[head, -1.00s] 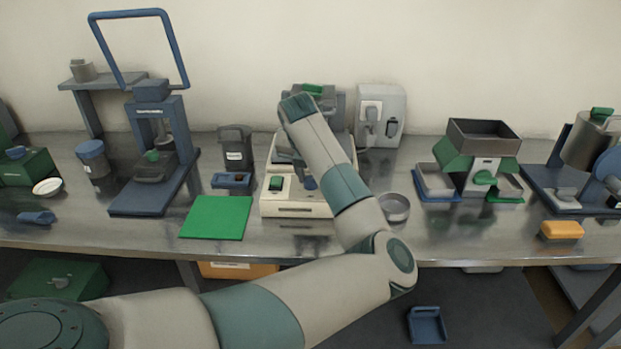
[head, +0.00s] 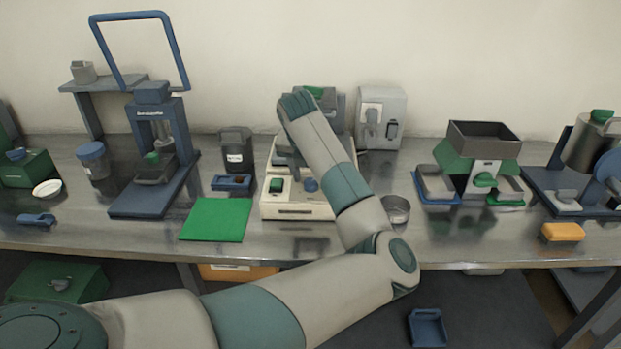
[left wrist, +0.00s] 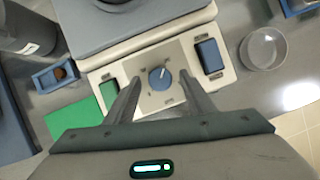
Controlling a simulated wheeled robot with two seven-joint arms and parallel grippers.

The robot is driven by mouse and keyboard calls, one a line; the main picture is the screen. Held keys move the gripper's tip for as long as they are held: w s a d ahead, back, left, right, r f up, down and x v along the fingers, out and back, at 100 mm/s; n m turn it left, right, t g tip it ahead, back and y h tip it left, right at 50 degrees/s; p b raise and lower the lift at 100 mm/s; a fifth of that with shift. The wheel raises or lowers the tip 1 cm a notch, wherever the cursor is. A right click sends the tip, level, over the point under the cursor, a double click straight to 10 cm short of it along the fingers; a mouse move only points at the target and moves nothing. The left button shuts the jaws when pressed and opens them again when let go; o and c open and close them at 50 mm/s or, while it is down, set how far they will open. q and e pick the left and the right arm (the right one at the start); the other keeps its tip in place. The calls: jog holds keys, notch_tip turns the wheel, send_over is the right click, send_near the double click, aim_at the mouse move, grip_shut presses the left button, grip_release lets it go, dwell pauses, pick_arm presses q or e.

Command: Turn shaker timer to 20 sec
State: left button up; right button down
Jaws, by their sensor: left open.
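The shaker (head: 297,208) is a cream box with a grey top in the middle of the bench, partly hidden behind my left arm. Its blue round timer knob (left wrist: 161,77) sits on the front panel, with a pale pointer line aimed up and right in the left wrist view. The knob also shows in the head view (head: 311,185). My left gripper (left wrist: 160,80) is open, with one finger on each side of the knob. I cannot tell whether the fingers touch it. The dial marks are too small to read. My right gripper is out of view.
A green switch (left wrist: 108,94) and a blue switch (left wrist: 209,55) flank the knob. A small blue tray (head: 233,183) and a dark canister (head: 237,150) stand behind the mat.

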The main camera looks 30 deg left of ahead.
pick_arm(q)
jog(key=b+v, duration=0.1)
jog(key=v, duration=1.5)
jog(key=shift+b, duration=0.4)
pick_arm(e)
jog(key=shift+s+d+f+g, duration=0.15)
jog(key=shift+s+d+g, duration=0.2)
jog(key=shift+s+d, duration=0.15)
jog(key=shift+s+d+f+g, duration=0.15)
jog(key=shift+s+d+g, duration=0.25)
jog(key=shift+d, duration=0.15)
pick_arm(q)
jog(key=shift+s+r, duration=0.1)
jog(key=shift+s, duration=0.05)
